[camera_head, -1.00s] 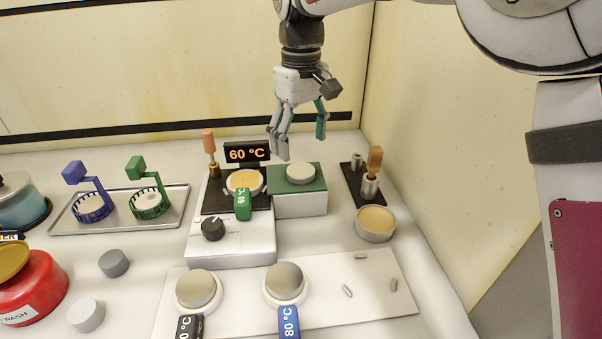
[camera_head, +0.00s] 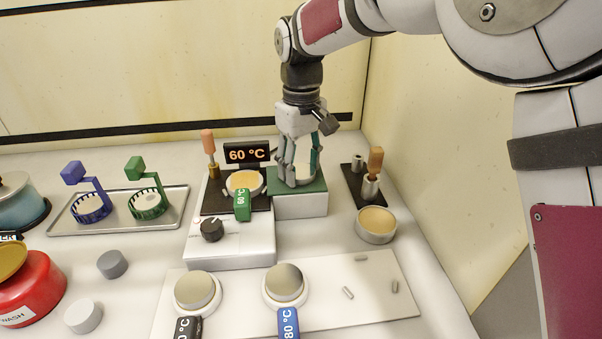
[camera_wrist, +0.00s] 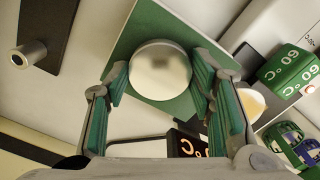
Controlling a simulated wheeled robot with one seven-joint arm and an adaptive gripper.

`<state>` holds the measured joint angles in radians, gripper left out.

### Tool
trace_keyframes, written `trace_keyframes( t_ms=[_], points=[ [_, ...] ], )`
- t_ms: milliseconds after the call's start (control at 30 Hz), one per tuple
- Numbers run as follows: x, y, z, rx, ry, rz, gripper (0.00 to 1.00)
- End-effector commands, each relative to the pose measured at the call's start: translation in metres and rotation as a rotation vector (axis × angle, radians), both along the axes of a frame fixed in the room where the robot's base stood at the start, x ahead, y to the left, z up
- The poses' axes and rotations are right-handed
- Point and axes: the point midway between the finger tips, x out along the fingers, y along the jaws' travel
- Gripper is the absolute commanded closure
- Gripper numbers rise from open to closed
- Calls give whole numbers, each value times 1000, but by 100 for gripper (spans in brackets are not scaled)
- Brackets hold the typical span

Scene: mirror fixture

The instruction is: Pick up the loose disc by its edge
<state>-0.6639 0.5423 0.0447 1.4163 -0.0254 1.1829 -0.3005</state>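The loose disc (camera_wrist: 160,69) is round, pale and shiny, and lies on the green top (camera_wrist: 185,106) of a small block. In the head view the disc (camera_head: 306,174) is partly hidden behind my fingers. My gripper (camera_head: 300,178) points down over the block, with its fingers low around the disc. In the wrist view my gripper (camera_wrist: 160,80) is open, with one green-padded finger on each side of the disc. A gap shows on the left side; on the right the finger looks very close to the edge, and I cannot tell whether it touches.
Left of the block stands a hotplate (camera_head: 232,245) with a 60 °C sign (camera_head: 247,154) behind. On the right are a dark stand with a wooden-handled tool (camera_head: 375,160) and a round tan-topped dish (camera_head: 376,222). A white board (camera_head: 345,290) with capped pucks lies in front.

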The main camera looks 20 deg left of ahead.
Motion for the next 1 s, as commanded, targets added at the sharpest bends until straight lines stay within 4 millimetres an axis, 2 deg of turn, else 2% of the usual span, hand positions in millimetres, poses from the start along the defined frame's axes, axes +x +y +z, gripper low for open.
trace_keyframes(
  t_ms=[33,67,100,433,567,800,1000],
  points=[
    [0,0,0,1,1,0,72],
    [0,0,0,1,1,0,79],
    [0,0,0,1,1,0,81],
    [0,0,7,1,-1,0,82],
    [0,0,26,3,-2,0,82],
    [1,1,73,3,-3,0,82],
    [0,1,96,2,-1,0,82]
  ],
)
